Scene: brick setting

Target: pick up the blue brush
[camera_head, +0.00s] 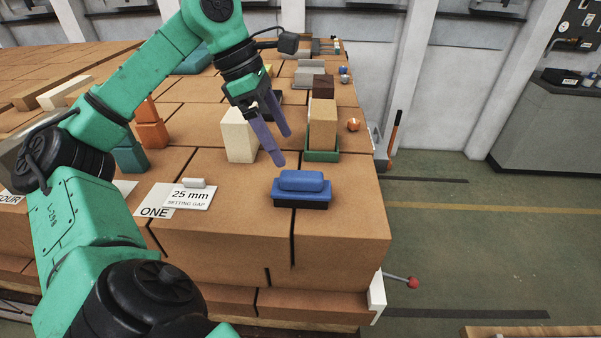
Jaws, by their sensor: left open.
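The blue brush (302,187) has a rounded blue handle on top and a dark base. It lies upright on the brick surface (340,220) near its front right corner. My left gripper (283,149) has two purple fingers spread apart with nothing between them. It is above and behind the brush, slightly to its left, and does not touch it. My right gripper is not in view.
A tan block (322,122) stands on a green tray (322,156) behind the brush. A "25 mm" card (189,197) lies to the left. The surface drops off at the right.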

